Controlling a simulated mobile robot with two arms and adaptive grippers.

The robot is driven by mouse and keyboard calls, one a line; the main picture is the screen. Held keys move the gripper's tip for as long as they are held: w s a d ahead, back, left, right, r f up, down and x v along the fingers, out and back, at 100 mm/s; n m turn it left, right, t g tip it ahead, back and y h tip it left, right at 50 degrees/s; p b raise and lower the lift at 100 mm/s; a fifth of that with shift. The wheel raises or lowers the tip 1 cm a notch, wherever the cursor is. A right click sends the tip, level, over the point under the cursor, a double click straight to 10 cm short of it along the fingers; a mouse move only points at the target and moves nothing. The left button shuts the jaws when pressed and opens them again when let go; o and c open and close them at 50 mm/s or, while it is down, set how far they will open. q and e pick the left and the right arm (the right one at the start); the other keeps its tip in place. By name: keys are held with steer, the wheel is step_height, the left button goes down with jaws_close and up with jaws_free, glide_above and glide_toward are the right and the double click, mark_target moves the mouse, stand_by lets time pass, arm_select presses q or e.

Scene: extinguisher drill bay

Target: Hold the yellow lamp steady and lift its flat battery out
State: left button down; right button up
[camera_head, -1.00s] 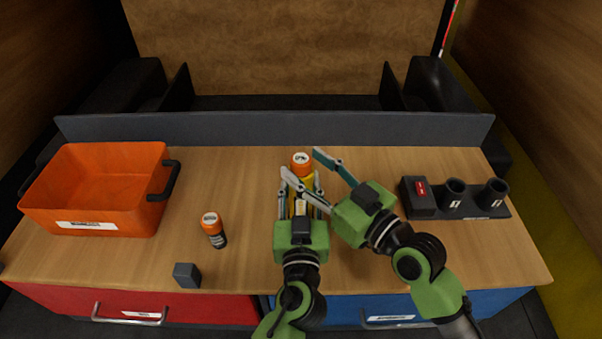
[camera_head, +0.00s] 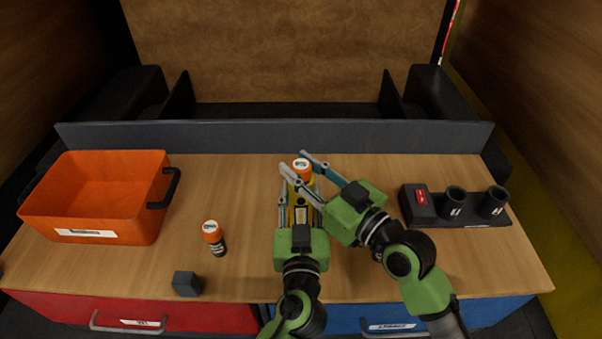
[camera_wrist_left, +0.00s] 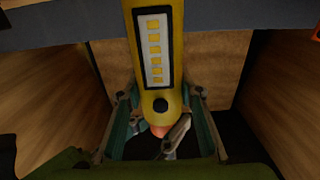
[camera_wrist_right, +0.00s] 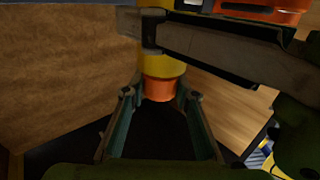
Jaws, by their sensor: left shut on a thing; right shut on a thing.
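My left gripper (camera_head: 300,198) is shut on the lamp's body, a finger on each side. The orange-topped battery (camera_head: 302,166) sits at the lamp's top end; its orange part also shows in the right wrist view (camera_wrist_right: 160,89), against the yellow body. My right gripper (camera_head: 298,166) reaches in from the right and is shut on the battery. How deep the battery sits is hidden.
Another orange-and-black battery (camera_head: 214,238) stands on the bench to the left, near a dark grey block (camera_head: 186,284). An orange bin (camera_head: 150,225) is at far left. A black holder (camera_head: 418,207) with two cups and a red switch is at right.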

step_height(320, 180, up, 10)
steer(key=shift+f, duration=0.25)
arm_select(q)
steer(key=c, duration=1.4)
jaws_free()
steer(key=shift+o, duration=0.2)
steer(key=s, duration=1.2)
arm_select(e)
steer(key=shift+f, duration=0.1)
